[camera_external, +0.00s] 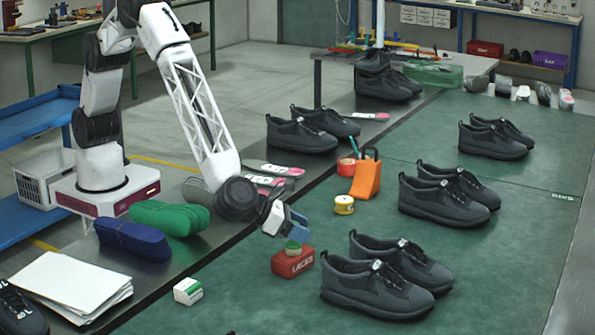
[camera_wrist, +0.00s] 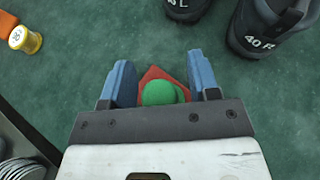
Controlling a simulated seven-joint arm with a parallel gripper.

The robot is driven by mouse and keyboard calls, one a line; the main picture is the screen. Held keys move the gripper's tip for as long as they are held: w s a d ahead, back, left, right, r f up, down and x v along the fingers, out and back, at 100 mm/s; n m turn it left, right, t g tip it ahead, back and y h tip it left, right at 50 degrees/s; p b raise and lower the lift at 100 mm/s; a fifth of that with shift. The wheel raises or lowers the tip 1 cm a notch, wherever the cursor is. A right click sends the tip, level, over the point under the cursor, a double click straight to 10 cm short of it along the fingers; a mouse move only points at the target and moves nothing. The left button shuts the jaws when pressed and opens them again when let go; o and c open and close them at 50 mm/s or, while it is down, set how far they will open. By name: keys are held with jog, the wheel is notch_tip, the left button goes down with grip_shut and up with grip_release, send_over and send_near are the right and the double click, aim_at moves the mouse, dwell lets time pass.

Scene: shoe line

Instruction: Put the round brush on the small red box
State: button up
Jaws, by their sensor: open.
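The small red box (camera_external: 292,264), lettered LACES, stands on the green mat. The round brush, a small green-topped round thing (camera_external: 293,245) with a paler lower part, sits on top of the box and looks upright. My gripper (camera_external: 285,230) is just above the box, pointing down, with its blue fingers apart. In the wrist view my gripper (camera_wrist: 160,75) has one finger on each side of the green brush (camera_wrist: 159,93), with gaps showing between brush and fingers. A corner of the red box (camera_wrist: 154,73) shows beyond the brush; the rest is hidden.
Dark shoes stand right of the box, the nearest pair (camera_external: 385,278) close by. A yellow tape roll (camera_external: 344,205) and an orange holder (camera_external: 366,178) are behind it. A small white-green carton (camera_external: 188,291) lies to the left. The mat in front of the box is clear.

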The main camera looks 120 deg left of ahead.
jog(key=shift+r, duration=0.15)
jog(key=shift+s+d+r, duration=0.1)
jog(key=shift+s, duration=0.05)
jog(key=v, duration=1.1)
jog(key=shift+s+d, duration=0.15)
jog(key=shift+s, duration=0.1)
jog(key=shift+r, duration=0.1)
jog(key=s+a+r+n+g, duration=0.3)
jog(key=s+a+r+n, duration=0.5)
jog(key=s+a+r, duration=0.3)
jog(key=s+a+r+n+g, duration=0.3)
jog(key=s+a+r+n, duration=0.45)
jog(key=s+a, duration=0.55)
jog(key=s+a+r+n+h, duration=0.1)
jog(key=s+n+h, duration=0.2)
jog(key=s, duration=1.4)
jog(key=s+a+r+n+g+h, duration=0.1)
jog(key=s+n+h, duration=0.3)
jog(key=s+n, duration=0.6)
jog(key=s+a, duration=0.1)
jog(key=s, duration=0.7)
jog(key=shift+a+r+g, duration=0.3)
jog(key=shift+a+r, duration=0.05)
jog(key=shift+r, duration=0.05)
